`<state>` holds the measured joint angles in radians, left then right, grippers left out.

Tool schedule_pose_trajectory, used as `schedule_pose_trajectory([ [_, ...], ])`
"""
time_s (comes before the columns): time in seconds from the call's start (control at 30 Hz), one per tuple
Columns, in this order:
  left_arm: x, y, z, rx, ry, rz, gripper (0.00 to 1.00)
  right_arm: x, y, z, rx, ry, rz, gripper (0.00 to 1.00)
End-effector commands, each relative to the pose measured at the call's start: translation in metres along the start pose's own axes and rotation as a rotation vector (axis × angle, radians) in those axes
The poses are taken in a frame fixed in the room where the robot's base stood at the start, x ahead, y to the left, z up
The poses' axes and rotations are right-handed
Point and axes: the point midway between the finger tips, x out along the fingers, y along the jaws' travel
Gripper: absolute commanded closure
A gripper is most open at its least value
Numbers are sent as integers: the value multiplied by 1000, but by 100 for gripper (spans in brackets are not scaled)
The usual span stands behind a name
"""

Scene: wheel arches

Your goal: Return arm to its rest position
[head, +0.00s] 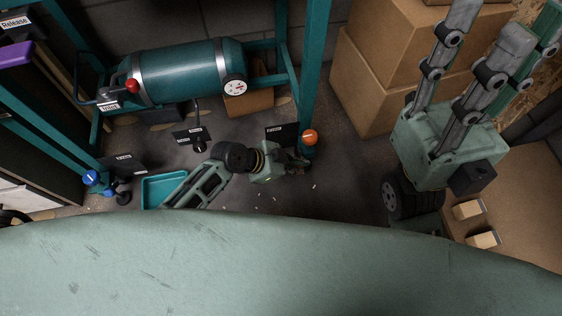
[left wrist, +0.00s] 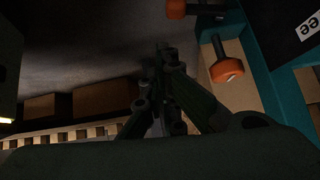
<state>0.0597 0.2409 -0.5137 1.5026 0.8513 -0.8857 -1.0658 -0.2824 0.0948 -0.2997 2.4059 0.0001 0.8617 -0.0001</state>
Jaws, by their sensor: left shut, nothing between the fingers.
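My left arm comes in at the lower left of the head view and reaches right. Its left gripper (head: 301,163) is low, near the foot of a teal post (head: 313,70). The same gripper (left wrist: 160,52) shows dark in the left wrist view, with its fingers together and nothing between them. An orange knob (head: 309,137) is just beyond the gripper, close to the post. The knob (left wrist: 227,70) is right of the fingers in the left wrist view, apart from them. My right gripper does not show.
A teal tank (head: 185,72) with a red knob (head: 132,86) lies in the teal frame. A blue knob (head: 91,177) is at the left, beside a teal tray (head: 165,187). Cardboard boxes (head: 395,45) stand at the right. Small pale bits lie on the floor.

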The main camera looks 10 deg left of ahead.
Motion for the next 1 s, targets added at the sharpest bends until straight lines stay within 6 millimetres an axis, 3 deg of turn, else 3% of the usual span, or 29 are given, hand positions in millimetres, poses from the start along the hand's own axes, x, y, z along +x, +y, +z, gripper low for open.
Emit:
schedule_pose_trajectory([
  [0.1, -30, 3, -2, 1, -2, 0, 100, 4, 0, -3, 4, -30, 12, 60],
  [0.3, -54, 7, 0, 1, 0, 0, 100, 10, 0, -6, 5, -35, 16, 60],
  [0.7, -61, 5, -4, -3, 13, -18, 100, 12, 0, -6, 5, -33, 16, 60],
  [0.77, -63, -3, -14, -10, 38, -60, 100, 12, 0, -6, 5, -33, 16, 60],
  [0.87, -73, -27, -47, -37, 124, -195, 100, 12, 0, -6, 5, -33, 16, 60],
  [0.97, -103, -61, -97, -78, 280, -392, 100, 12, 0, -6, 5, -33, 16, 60],
  [1.0, -122, -74, -119, -94, 357, -474, 100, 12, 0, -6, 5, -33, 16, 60],
])
